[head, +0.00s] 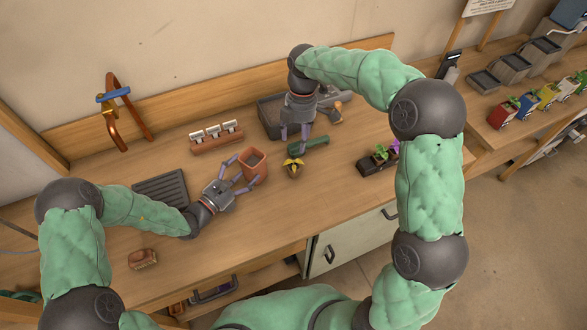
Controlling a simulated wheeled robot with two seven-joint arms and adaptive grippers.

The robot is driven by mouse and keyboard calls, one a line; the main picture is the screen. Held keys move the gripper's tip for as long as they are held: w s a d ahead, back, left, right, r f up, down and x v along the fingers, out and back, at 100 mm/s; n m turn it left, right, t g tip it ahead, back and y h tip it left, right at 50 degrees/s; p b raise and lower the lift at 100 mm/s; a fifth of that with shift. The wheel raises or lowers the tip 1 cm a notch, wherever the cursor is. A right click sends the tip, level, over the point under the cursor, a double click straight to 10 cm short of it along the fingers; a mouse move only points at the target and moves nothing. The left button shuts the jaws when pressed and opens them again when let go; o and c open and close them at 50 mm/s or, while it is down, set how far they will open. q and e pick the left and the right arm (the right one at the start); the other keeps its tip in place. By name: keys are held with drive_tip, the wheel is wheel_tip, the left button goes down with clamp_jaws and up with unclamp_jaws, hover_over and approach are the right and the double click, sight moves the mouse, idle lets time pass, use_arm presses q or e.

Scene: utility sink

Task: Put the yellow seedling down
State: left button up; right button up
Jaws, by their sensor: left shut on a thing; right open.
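The yellow seedling (293,166), yellow leaves above a small brown root ball, stands on the wooden bench at the middle of the head view. My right gripper (294,142) points down just behind and above it, fingers apart; I see nothing between them. Whether the pot touches the bench is hard to tell.
A dark seedling tray (378,164) with green and purple plants is right of the seedling. A green tool (313,142) lies behind it. A dark bin (269,115), a rack with white items (215,136) and a ribbed black tray (160,189) stand around. The bench front is mostly clear.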

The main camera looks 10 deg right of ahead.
hover_over(294, 166)
drive_tip(key=f, duration=0.4)
drive_tip(key=d+f, duration=0.1)
drive_tip(key=f, duration=0.1)
drive_tip(key=shift+w+f, duration=0.15)
drive_tip(key=shift+w, duration=0.2)
drive_tip(key=shift+s+a+f, duration=0.1)
drive_tip(key=shift+a+f, duration=0.1)
drive_tip(key=shift+f, duration=0.65)
drive_tip(key=shift+s+a+f, duration=0.1)
drive_tip(key=shift+a+f, duration=0.05)
drive_tip(key=shift+f, duration=0.75)
drive_tip(key=shift+s+a+f, duration=0.1)
drive_tip(key=shift+a+f, duration=0.1)
drive_tip(key=shift+f, duration=0.65)
drive_tip(key=c, duration=1.3)
